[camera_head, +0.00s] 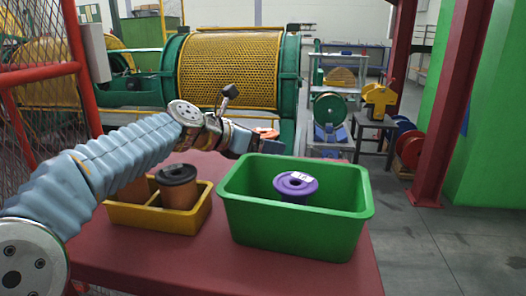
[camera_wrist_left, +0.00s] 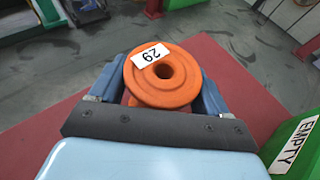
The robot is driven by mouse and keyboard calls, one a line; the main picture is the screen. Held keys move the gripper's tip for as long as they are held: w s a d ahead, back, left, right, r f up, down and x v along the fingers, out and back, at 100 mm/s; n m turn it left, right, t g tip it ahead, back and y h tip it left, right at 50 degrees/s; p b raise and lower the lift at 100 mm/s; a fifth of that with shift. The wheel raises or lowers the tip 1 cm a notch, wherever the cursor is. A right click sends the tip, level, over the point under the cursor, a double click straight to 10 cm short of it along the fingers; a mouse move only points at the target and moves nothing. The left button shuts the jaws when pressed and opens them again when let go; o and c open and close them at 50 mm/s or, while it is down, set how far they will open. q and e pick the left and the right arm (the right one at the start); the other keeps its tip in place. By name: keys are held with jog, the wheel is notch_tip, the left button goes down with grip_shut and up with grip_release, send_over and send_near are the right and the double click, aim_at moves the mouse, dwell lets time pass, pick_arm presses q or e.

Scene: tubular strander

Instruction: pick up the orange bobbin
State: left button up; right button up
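The orange bobbin (camera_wrist_left: 165,85) has a white label reading 29 on its round top flange. In the left wrist view it is between the two blue fingers of my left gripper (camera_wrist_left: 163,88), one on each side. A sliver of red table shows beside the left finger, so the fingers look open around the bobbin; contact is hard to judge. In the head view the bobbin (camera_head: 266,132) is mostly hidden behind my left gripper (camera_head: 262,142), at the far side of the red table (camera_head: 300,279). My right gripper is out of view.
A green bin (camera_head: 293,226) with a purple bobbin (camera_head: 296,185) inside stands at the table's right. It carries an EMPTY label (camera_wrist_left: 293,146). A yellow divided box (camera_head: 165,218) with a black-topped brown bobbin (camera_head: 177,185) stands to its left, beneath my left arm.

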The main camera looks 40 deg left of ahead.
pick_arm(q)
jog(key=c, duration=0.7)
